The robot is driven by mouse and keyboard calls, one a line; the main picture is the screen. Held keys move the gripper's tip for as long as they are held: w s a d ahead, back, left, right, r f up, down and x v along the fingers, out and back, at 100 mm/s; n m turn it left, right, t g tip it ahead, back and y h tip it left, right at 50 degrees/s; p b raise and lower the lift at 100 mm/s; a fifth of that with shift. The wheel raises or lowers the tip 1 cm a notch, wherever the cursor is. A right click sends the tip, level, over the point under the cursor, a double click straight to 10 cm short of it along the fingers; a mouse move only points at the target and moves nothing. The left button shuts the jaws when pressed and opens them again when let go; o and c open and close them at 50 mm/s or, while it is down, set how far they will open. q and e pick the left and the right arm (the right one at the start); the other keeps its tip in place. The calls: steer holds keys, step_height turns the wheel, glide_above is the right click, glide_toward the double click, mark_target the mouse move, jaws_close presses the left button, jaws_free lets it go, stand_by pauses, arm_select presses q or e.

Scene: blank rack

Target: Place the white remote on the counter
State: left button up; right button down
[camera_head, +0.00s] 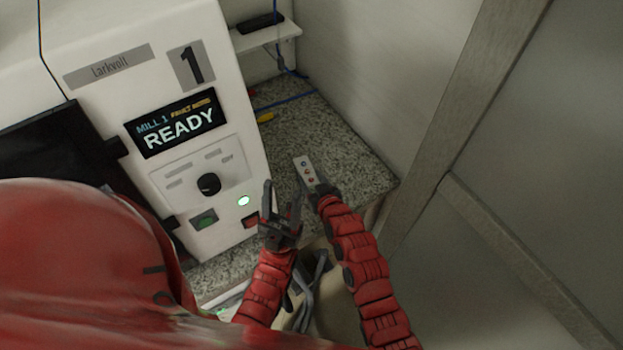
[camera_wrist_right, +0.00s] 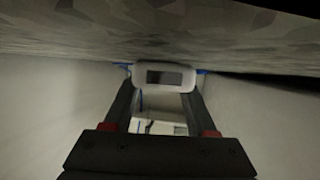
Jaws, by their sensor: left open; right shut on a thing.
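The white remote (camera_head: 305,171) with small coloured buttons is at the tip of my right gripper (camera_head: 318,190) in the head view, over the speckled counter (camera_head: 350,150). In the right wrist view the right gripper's two fingers (camera_wrist_right: 161,90) are shut on the remote (camera_wrist_right: 148,76), with a dark rectangle on its facing side. The speckled surface runs close along the top of that view; whether the remote touches it I cannot tell. My left gripper (camera_head: 281,208) is open and empty, left of the remote, in front of the white machine.
A white machine (camera_head: 165,165) reading "READY" stands on the counter at left, with a knob and lit green button. A small white shelf (camera_head: 268,38) holds a black box. A blue cable and yellow piece (camera_head: 265,118) lie behind. Wall and wooden post (camera_head: 455,130) bound the right.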

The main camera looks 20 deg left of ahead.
steer(key=shift+c, duration=1)
jaws_free()
steer(key=shift+f, duration=0.1)
steer(key=shift+r+p, duration=0.25)
steer(key=shift+p, duration=0.05)
steer(key=shift+s+d+f, duration=0.1)
steer(key=shift+s+d, duration=0.05)
steer(key=b+v, duration=0.3)
steer(key=v, duration=0.8)
steer(key=shift+s+d+r, duration=0.15)
steer(key=shift+r, duration=0.1)
steer(key=shift+s, duration=0.1)
